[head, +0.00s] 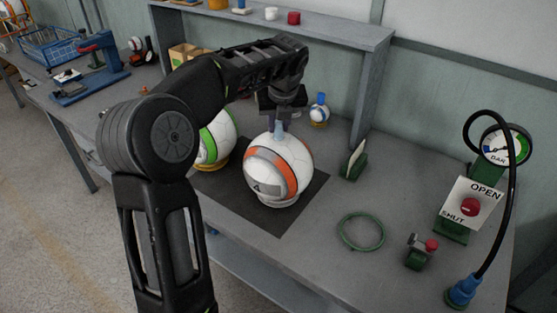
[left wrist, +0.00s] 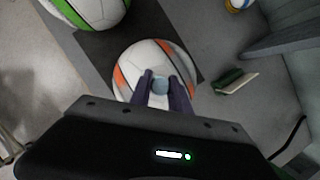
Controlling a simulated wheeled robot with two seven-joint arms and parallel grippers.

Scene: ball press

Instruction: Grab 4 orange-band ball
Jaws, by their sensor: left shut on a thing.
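The orange-band ball (head: 290,160), white with an orange stripe and grey patches, is on the dark mat (head: 278,222) at the middle of the bench. It also shows in the left wrist view (left wrist: 136,66). A pale blue knob (left wrist: 160,85) stands up from its top. My left gripper (left wrist: 160,88) is above the ball, its two fingers shut on this knob. I cannot tell whether the ball is clear of the pale ring under it. A green-band ball (head: 220,138) is to its left, partly hidden by my left arm. My right gripper is not in view.

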